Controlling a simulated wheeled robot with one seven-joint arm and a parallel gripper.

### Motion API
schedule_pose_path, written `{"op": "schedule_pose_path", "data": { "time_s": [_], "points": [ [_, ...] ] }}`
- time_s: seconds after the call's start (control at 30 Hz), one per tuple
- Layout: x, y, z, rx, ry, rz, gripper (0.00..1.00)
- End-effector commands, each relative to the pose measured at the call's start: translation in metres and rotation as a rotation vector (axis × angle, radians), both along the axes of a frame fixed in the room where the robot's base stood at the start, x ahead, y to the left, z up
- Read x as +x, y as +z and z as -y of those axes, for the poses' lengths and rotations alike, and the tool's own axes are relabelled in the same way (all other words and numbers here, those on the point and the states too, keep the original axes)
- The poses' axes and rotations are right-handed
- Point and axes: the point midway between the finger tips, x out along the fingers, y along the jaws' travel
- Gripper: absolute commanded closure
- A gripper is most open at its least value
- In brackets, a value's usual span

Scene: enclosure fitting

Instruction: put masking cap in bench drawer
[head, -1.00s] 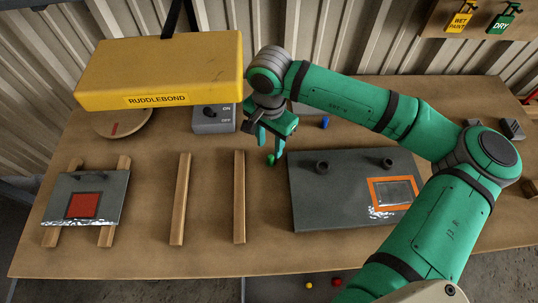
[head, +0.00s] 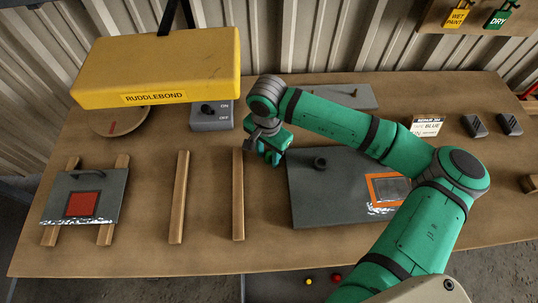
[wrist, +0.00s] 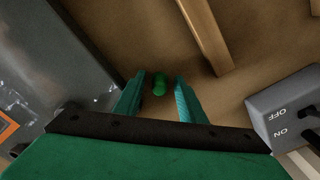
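A small green cap (wrist: 159,84) stands on the bench between my gripper's fingertips, with a gap on each side in the wrist view. My gripper (wrist: 160,88) is open around it and points down. In the head view my gripper (head: 273,157) is low over the bench, left of the large grey panel, and hides the green cap. Below the bench's front edge is what looks like the open bench drawer (head: 270,291), holding a yellow cap (head: 309,282) and a red cap (head: 336,279); it is partly out of frame.
The large grey panel (head: 310,205) has a dark peg (head: 320,163) and an orange-framed window. Wooden rails (head: 238,195) lie left of my gripper. A note (head: 427,125) is at the right.

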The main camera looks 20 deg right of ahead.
Motion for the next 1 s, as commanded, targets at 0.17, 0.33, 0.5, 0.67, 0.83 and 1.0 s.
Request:
{"op": "schedule_pose_path", "data": {
  "time_s": [0.17, 0.33, 0.5, 0.67, 0.83, 1.0],
  "points": [
    [0.0, 0.0, 0.001, 0.0, -0.002, 0.0, 1.0],
    [0.0, 0.0, 0.001, 0.0, -0.002, 0.0, 1.0],
    [0.0, 0.001, 0.001, 0.0, -0.001, 0.0, 1.0],
    [0.0, 0.006, 0.001, -0.001, -0.001, 0.002, 1.0],
    [0.001, 0.024, 0.002, -0.003, 0.0, 0.003, 1.0],
    [-0.017, 0.052, 0.005, -0.004, 0.0, 0.003, 1.0]
  ]
}}
